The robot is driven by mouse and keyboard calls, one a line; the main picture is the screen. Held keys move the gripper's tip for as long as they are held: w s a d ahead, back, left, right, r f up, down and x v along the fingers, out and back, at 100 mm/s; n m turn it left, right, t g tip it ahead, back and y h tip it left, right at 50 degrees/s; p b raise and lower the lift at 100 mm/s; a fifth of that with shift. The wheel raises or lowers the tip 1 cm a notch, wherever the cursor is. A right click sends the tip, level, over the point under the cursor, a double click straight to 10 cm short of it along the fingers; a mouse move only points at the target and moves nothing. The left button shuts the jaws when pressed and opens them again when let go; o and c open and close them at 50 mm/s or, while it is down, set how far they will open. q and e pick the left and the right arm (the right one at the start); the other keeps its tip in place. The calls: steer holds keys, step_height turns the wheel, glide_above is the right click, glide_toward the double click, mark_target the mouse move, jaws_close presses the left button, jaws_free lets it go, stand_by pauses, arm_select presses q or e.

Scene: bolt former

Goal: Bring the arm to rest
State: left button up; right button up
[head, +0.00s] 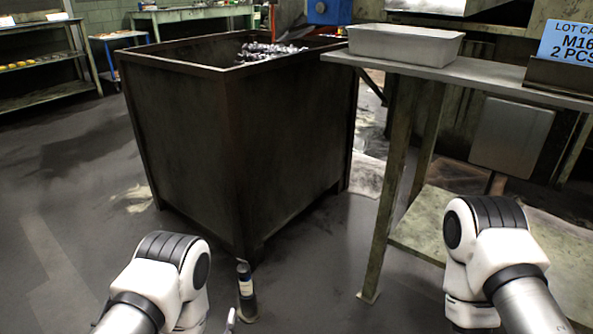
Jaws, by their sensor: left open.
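My left arm comes in at the bottom left of the head view, with its white and black joint in front of the large dark bin. Only a small grey piece of my left gripper (231,319) shows at the bottom edge, and it is open. The rest of it is cut off by the frame, and I see nothing held in it. My right arm is at the bottom right, in front of the workbench. My right gripper is out of view.
A rusty bin (240,150) holds metal pieces (268,50). A dark bottle (246,290) stands close to my left arm. The workbench (480,76) at right carries a grey tray (405,45) and a lot card (570,42). Floor at left is clear.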

arm_select(q)
steer(key=s+a+r+g+y+p, duration=0.1)
steer(key=a+r+p, duration=0.1)
steer(key=r+p, duration=0.85)
steer(key=s+a+r+n+g+p, duration=0.1)
steer(key=a+r+g+p, duration=0.1)
steer(key=r+p, duration=0.85)
steer(key=s+a+r+g+y+p, duration=0.1)
steer(key=a+r+p, duration=0.1)
steer(key=r+p, duration=0.85)
steer(key=s+g+p, duration=0.9)
steer(key=s+g, duration=0.4)
steer(key=s, duration=1.1)
steer(key=shift+a+r+g, duration=0.2)
steer(key=shift+a+g, duration=0.1)
steer(key=shift+g, duration=0.1)
steer(key=shift+p, duration=0.3)
